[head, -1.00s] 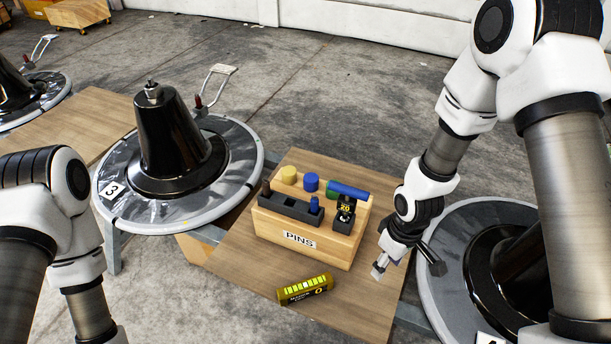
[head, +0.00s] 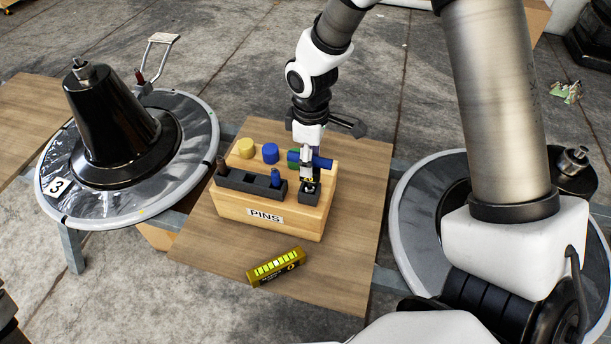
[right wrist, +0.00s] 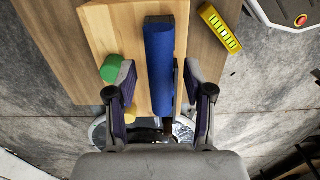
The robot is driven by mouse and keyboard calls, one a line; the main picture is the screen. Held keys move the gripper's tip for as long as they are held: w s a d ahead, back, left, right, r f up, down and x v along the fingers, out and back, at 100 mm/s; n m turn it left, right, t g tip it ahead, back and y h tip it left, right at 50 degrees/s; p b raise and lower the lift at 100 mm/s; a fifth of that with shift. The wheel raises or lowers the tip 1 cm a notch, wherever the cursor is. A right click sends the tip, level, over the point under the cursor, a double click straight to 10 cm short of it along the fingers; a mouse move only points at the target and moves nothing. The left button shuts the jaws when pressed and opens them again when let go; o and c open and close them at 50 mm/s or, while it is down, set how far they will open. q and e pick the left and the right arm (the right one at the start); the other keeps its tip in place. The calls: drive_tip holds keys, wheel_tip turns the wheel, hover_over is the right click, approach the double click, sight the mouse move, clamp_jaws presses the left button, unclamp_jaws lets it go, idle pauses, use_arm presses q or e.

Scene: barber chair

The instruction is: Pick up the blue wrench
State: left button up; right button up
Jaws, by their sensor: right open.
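The blue wrench (head: 323,163) shows as a thick blue bar at the right end of the wooden box marked PINS (head: 232,205); my gripper partly hides it in the head view. In the right wrist view the blue bar (right wrist: 160,60) runs lengthwise between my two fingers. My right gripper (head: 309,165) is over the bar from above. In the right wrist view the right gripper (right wrist: 160,78) is open, with one finger on each side of the bar and gaps between them. My left gripper is out of view.
Yellow (head: 246,148) and blue (head: 270,153) pegs and a black holder (head: 250,186) stand in the box. A green peg (right wrist: 111,68) is close by the left finger.

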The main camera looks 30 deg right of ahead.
wheel_tip(320, 180, down, 6)
drive_tip(key=shift+r+b, duration=0.2)
drive_tip(key=shift+b, duration=0.9)
drive_tip(key=shift+f, duration=0.4)
drive_tip(key=shift+r, duration=0.1)
clamp_jaws()
